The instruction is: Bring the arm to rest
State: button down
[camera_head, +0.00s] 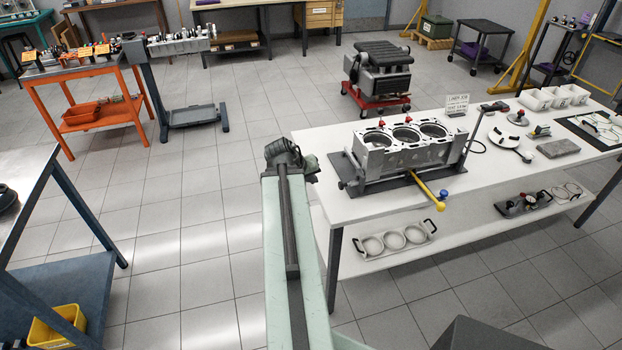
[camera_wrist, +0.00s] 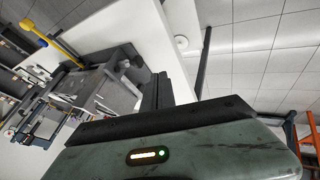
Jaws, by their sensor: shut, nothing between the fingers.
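My arm (camera_head: 290,240) reaches forward from the bottom middle of the head view, pale green with a dark strip. It ends in a dark wrist just left of the white workbench's near-left corner. My gripper (camera_wrist: 158,85) shows in the wrist view as dark fingers close together, with nothing between them. In the head view the fingers are hard to make out. No object is held.
The white workbench (camera_head: 325,143) carries an engine block (camera_head: 405,148) in a dark fixture with a yellow-handled bar (camera_head: 428,190). An orange cart (camera_head: 95,128) stands at the back left and a blue-grey table (camera_head: 60,270) at the left. Tiled floor lies clear between them.

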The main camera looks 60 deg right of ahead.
jog(key=shift+s, duration=0.1)
jog(key=shift+s+d, duration=0.15)
jog(key=w+a+f+n+t+y, duration=0.1)
jog(key=w+a+n+t, duration=0.4)
jog(key=w+a, duration=2.05)
jog(key=w+a+f+n+g+y, duration=0.1)
jog(key=w+a+n, duration=0.15)
jog(key=a, duration=0.45)
jog(key=w+a+f+n+y, duration=0.1)
jog(key=w+a, duration=0.2)
jog(key=a, duration=0.4)
jog(key=s+a+n+g+y, duration=0.1)
jog(key=s+a+y, duration=0.1)
jog(key=a, duration=0.7)
jog(key=s+a+f+n+g+y, duration=0.1)
jog(key=s+a+y, duration=0.1)
jog(key=a, duration=0.7)
jog(key=shift+s+f+g, duration=0.3)
jog(key=shift+s+g, duration=0.1)
jog(key=shift+s, duration=0.25)
jog(key=shift+n, duration=0.25)
